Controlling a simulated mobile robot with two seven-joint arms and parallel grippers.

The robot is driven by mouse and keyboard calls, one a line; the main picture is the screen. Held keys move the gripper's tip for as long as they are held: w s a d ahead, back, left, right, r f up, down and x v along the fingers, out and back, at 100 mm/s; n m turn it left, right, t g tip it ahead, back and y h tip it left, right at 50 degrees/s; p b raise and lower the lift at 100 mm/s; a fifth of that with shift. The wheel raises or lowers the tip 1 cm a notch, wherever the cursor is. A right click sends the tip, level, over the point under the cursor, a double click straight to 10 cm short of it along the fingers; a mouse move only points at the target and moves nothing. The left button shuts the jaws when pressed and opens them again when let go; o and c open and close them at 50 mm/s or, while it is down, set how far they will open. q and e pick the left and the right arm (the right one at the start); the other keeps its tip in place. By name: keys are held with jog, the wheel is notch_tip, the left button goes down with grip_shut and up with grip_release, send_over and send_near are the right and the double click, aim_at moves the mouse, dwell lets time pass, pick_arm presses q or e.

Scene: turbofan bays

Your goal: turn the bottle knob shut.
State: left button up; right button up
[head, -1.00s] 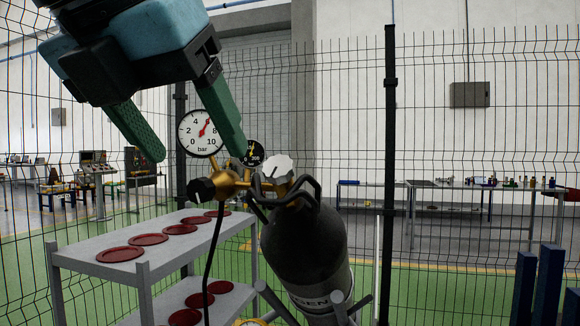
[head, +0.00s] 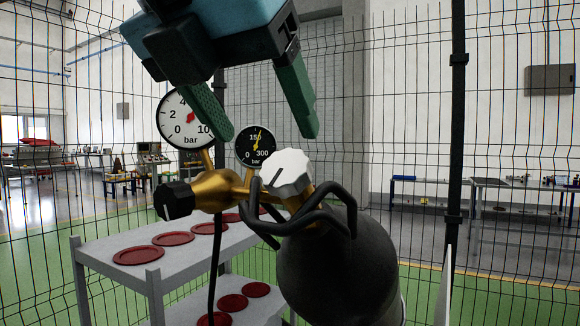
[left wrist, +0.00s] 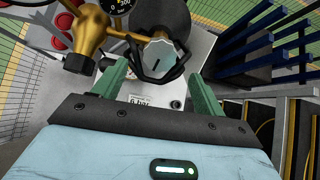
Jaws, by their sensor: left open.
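The white bottle knob (head: 287,172) sits on top of the dark gas bottle (head: 340,262), ringed by a black wire guard (head: 318,220). It also shows in the left wrist view (left wrist: 158,58), with a dark mark on its face. My left gripper (head: 268,134) is open and empty, its green fingers pointing down above the valve. In the left wrist view the knob lies ahead of the gap between the fingertips (left wrist: 157,76), apart from both. The brass regulator (head: 216,190) carries a black knob (head: 174,200), a white gauge (head: 184,118) and a black gauge (head: 255,146). My right gripper is out of view.
A grey shelf rack (head: 110,262) with dark red discs stands behind the bottle at left. A black hose (head: 213,270) hangs from the regulator. A wire fence with a dark post (head: 457,130) stands behind. Blue uprights (left wrist: 265,45) stand right in the left wrist view.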

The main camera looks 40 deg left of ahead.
aim_at(284, 166)
pick_arm(q)
jog(key=x, duration=0.6)
jog(key=shift+w+a+f, duration=0.15)
jog(key=shift+w+f, duration=0.1)
jog(key=shift+w, duration=0.05)
jog(key=shift+w+a+f, duration=0.1)
jog(key=shift+w+f, duration=0.25)
jog(key=shift+f, duration=0.05)
jog(key=c, duration=1)
jog(key=shift+o, duration=0.2)
